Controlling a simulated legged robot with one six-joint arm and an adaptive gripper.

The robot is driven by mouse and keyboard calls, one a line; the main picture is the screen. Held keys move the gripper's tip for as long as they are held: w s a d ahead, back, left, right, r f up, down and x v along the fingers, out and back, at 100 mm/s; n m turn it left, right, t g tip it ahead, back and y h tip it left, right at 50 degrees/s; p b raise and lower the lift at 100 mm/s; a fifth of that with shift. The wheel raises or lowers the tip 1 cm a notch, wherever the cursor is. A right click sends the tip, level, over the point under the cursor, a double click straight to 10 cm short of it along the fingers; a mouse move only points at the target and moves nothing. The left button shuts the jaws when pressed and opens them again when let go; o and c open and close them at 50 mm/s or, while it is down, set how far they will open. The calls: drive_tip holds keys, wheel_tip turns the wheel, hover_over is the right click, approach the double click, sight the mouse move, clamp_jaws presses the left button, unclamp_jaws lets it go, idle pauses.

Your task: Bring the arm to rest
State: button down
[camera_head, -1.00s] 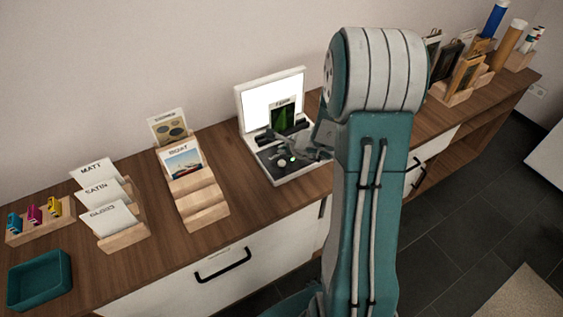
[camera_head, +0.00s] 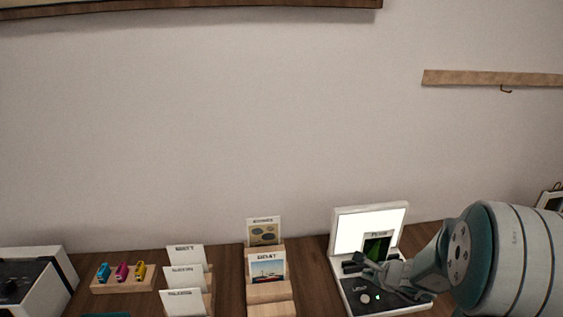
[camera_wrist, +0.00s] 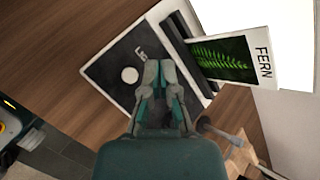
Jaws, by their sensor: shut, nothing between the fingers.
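My gripper (camera_wrist: 160,72) is shut and empty in the wrist view, with its fingertips together above the dark base of the white device (camera_wrist: 113,62). The device has a raised bright panel and a round white knob on its base. A card marked FERN (camera_wrist: 222,58) with a green leaf picture stands in front of the bright panel. In the head view my gripper (camera_head: 352,264) reaches in from the right over the device (camera_head: 334,217), close to the fern card (camera_head: 376,246). A gap between fingertips and base is hard to judge.
Left of the device stand a stepped wooden card holder (camera_head: 268,293) with picture cards, white labelled cards (camera_head: 186,277) and a wooden rack (camera_head: 122,285) with coloured cartridges. A white and black machine (camera_head: 38,280) is at far left. A wooden rail (camera_head: 490,78) is on the wall.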

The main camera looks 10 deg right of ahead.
drive_tip(key=s+a+r+n+g+y, duration=0.2)
drive_tip(key=s+a+r+n, duration=0.8)
drive_tip(key=a+r+n, duration=0.35)
drive_tip(key=s+r+n+h, duration=0.2)
drive_tip(key=s+n, duration=0.2)
drive_tip(key=s, duration=0.3)
drive_tip(key=s+r+n+g+h, duration=0.1)
drive_tip(key=s+r+n+h, duration=0.1)
drive_tip(key=s+n, duration=0.3)
drive_tip(key=s, duration=0.3)
drive_tip(key=shift+h, duration=0.3)
